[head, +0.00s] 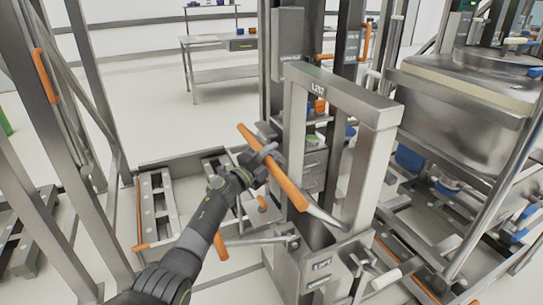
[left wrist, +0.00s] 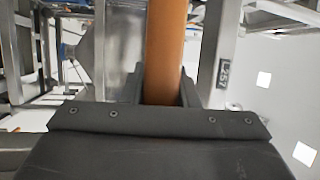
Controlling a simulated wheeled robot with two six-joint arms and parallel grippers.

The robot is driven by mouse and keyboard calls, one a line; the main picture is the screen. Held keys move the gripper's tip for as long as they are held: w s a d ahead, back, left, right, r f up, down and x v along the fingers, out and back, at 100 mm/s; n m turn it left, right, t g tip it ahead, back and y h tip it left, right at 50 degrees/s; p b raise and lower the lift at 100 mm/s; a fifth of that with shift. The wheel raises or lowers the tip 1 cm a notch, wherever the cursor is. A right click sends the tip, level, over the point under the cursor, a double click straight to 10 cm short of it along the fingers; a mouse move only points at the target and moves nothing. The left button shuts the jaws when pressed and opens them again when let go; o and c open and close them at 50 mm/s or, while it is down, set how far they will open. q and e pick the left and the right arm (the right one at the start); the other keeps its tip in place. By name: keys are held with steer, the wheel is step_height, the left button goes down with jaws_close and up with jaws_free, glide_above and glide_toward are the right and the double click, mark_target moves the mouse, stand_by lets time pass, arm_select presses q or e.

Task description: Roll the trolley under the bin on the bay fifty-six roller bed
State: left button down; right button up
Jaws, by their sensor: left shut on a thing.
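My left gripper (head: 264,158) is shut around an orange handle (head: 285,187) on a steel lever that slants down to the right towards the trolley's mast foot. In the left wrist view the orange handle (left wrist: 165,50) stands upright between the two dark fingers. The trolley (head: 300,76) has a tall steel mast frame with a small label at its top. A large steel bin (head: 455,125) with a pale rim sits at the right, beyond the mast. What bears the bin is partly hidden, and no bay number is readable. My right gripper is not in view.
Low steel frames with orange grips (head: 156,210) lie left of the mast. Steel uprights (head: 88,75) stand at the left edge. A slanting rail (head: 500,190) crosses at the right. A workbench (head: 220,44) stands at the back, with open pale floor before it.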

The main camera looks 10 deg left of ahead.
arm_select(q)
steer(key=shift+s+a+f, duration=0.2)
steer(key=shift+a+f, duration=0.05)
steer(key=shift+f, duration=0.1)
steer(key=c, duration=1.1)
jaws_free()
steer(key=shift+c, duration=0.2)
steer(key=shift+w+r, duration=0.1)
steer(key=shift+w, duration=0.05)
steer(key=shift+r, duration=0.1)
steer(key=shift+s+a+p, duration=0.3)
steer(key=shift+s+p, duration=0.1)
steer(key=shift+s, duration=0.2)
steer(key=p+v, duration=0.1)
steer(key=v, duration=0.7)
steer(key=p+v, duration=0.1)
steer(key=v, duration=0.7)
steer(key=shift+f, duration=0.25)
